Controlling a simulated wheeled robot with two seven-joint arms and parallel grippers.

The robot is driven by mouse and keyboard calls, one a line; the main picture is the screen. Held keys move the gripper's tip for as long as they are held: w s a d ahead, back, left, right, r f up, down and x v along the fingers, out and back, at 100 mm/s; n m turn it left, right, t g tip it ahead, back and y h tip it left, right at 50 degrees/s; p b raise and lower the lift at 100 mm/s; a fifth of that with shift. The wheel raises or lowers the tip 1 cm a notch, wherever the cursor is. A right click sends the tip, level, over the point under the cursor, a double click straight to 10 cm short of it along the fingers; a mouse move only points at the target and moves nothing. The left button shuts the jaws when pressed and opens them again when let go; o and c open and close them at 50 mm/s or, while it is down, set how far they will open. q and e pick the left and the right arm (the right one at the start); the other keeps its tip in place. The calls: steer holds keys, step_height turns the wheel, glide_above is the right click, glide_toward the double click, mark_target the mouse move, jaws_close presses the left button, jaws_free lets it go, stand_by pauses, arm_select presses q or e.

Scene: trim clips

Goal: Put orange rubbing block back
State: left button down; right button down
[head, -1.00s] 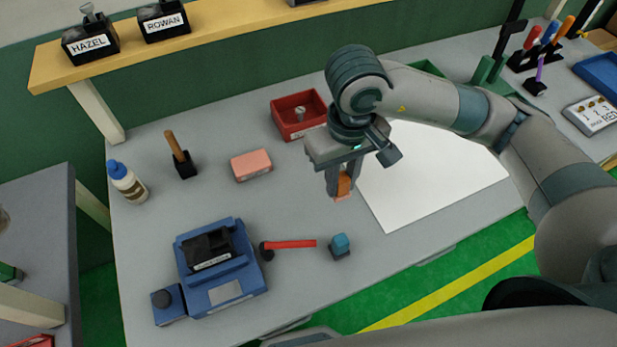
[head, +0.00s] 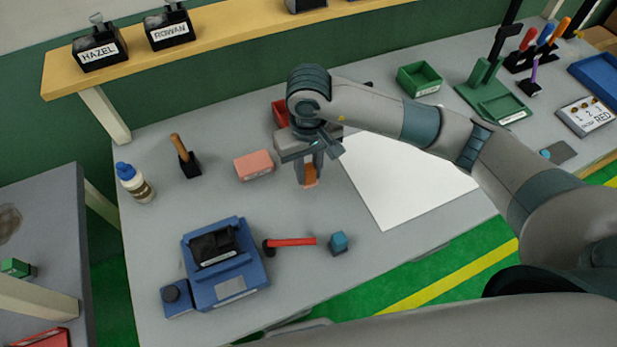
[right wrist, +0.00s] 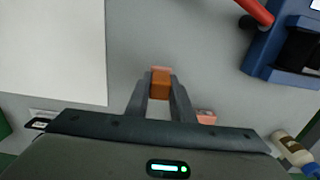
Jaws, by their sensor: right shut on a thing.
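My right gripper (head: 310,178) is shut on the orange rubbing block (head: 310,174) and points down. It is over the grey worktop between the salmon-pink block and the white sheet. In the right wrist view the orange block (right wrist: 160,84) sits between the two fingertips, with a paler end showing. Whether the block touches the worktop is hard to tell. The salmon-pink block (head: 253,165) lies on the worktop to the left of the gripper; it also shows in the right wrist view (right wrist: 206,117). My left gripper is not in view.
A red bin (head: 280,112) is partly hidden behind my right gripper. A white sheet (head: 400,185) lies to the right. A white bottle (head: 135,185) stands at left.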

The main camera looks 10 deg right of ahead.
mark_target(308, 180)
step_height(308, 180, down, 2)
steer(key=shift+s+f+p, duration=0.1)
steer(key=shift+f+p, duration=0.05)
steer(key=shift+p, duration=0.75)
steer(key=shift+f, duration=0.75)
steer(key=shift+f, duration=0.2)
steer(key=c, duration=1.5)
jaws_free()
steer(key=shift+c, duration=0.2)
steer(key=shift+r, duration=0.15)
